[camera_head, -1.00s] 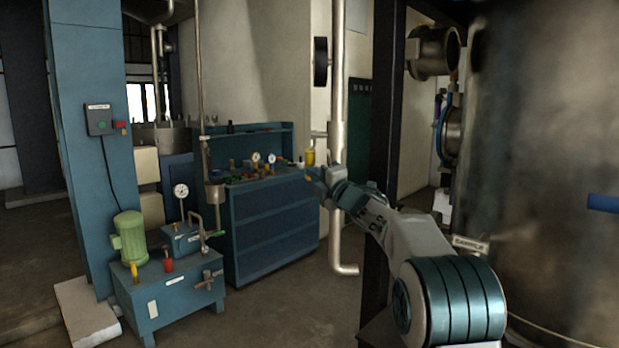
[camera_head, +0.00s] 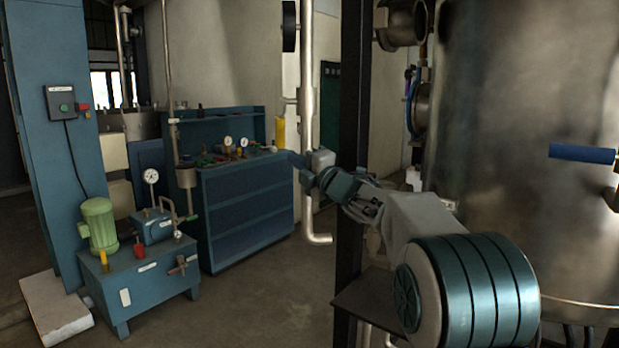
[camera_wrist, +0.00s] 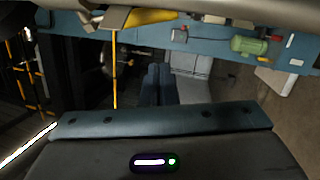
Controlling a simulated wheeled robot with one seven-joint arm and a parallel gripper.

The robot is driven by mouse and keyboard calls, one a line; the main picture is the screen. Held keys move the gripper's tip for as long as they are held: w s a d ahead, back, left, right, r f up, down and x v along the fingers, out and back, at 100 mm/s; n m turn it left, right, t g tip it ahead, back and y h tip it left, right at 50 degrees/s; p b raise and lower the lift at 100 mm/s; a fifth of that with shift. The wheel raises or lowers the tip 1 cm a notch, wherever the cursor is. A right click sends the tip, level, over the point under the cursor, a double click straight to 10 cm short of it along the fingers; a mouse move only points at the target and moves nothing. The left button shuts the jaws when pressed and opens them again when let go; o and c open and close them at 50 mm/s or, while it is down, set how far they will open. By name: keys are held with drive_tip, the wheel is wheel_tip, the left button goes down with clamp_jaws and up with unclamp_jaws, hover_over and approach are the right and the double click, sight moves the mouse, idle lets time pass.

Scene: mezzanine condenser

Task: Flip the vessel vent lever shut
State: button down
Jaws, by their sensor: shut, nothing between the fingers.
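The large metal vessel (camera_head: 520,90) stands at the right in the head view. A lever with a blue grip (camera_head: 582,153) sticks out level from its side, pointing left; no label on it can be read, so I cannot be sure it is the vent lever. My gripper (camera_head: 291,158) is at the far end of my outstretched arm, well left of the vessel and apart from the blue lever. In the wrist view my gripper's dark fingers (camera_wrist: 155,82) are together, with nothing between them. The wrist view shows no vessel lever that I can make out.
A blue workbench (camera_head: 250,215) with gauges is at the middle left. A blue pump unit (camera_head: 140,285) with a green motor (camera_head: 98,225) stands front left. Floor between is open.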

drive_tip(key=v, duration=0.4)
drive_tip(key=shift+f+b, duration=0.2)
drive_tip(key=shift+b, duration=0.1)
drive_tip(key=s+d+f+m+g+h, duration=0.3)
drive_tip(key=s+d+f+m+h, duration=0.95)
drive_tip(key=m, duration=0.55)
drive_tip(key=s+a+f+m+g, duration=0.1)
drive_tip(key=s+f+m+g, duration=0.3)
drive_tip(key=s+f, duration=0.5)
drive_tip(key=s+a+f+m+g, duration=0.2)
drive_tip(key=s+f+m+g, duration=0.3)
drive_tip(key=s+f, duration=0.5)
drive_tip(key=s+g, duration=0.2)
drive_tip(key=s, duration=0.6)
drive_tip(key=shift+s+a+f+g, duration=0.15)
drive_tip(key=shift+s+g, duration=0.05)
drive_tip(key=shift+g, duration=0.1)
